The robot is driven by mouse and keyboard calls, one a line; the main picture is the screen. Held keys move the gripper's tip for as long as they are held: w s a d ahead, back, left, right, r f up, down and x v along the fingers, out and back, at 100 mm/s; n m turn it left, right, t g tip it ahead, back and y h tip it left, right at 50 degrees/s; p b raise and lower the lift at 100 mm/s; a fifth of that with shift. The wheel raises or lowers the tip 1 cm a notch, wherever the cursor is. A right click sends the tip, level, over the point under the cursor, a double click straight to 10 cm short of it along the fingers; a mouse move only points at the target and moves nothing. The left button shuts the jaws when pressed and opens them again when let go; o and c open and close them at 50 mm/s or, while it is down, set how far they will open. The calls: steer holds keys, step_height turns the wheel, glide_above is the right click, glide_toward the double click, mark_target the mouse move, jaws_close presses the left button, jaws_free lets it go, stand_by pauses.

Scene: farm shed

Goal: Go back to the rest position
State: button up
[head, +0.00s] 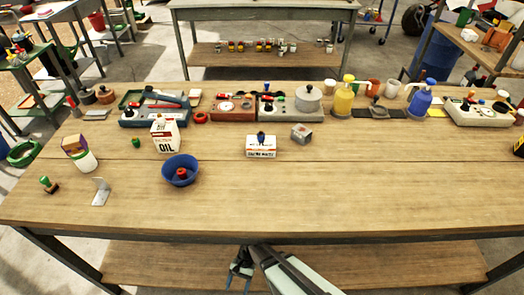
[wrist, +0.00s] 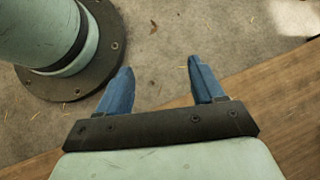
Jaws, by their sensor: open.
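My gripper (head: 240,274) is at the bottom of the head view, in front of the table's near edge and away from everything on the tabletop. In the wrist view its two blue fingers (wrist: 160,88) stand wide apart with nothing between them. Below them are the bare concrete floor and a strip of wood at the lower right.
Several devices, a yellow bottle (head: 343,98) and a blue bottle (head: 420,103) line the back. A lower shelf (head: 400,262) runs under the table.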

steer(key=s+d+r+h, duration=0.1)
steer(key=s+d+r, duration=0.1)
steer(key=d, duration=0.7)
steer(key=s+d+r+n+t+h, duration=0.1)
steer(key=s+d, duration=0.3)
steer(key=d, duration=0.5)
steer(key=s+d+r+n+h, duration=0.1)
steer(key=s+d+r, duration=0.2)
steer(key=d, duration=0.5)
steer(key=shift+s+d+r, duration=0.2)
steer(key=shift+d+r, duration=0.05)
steer(key=shift+d, duration=0.15)
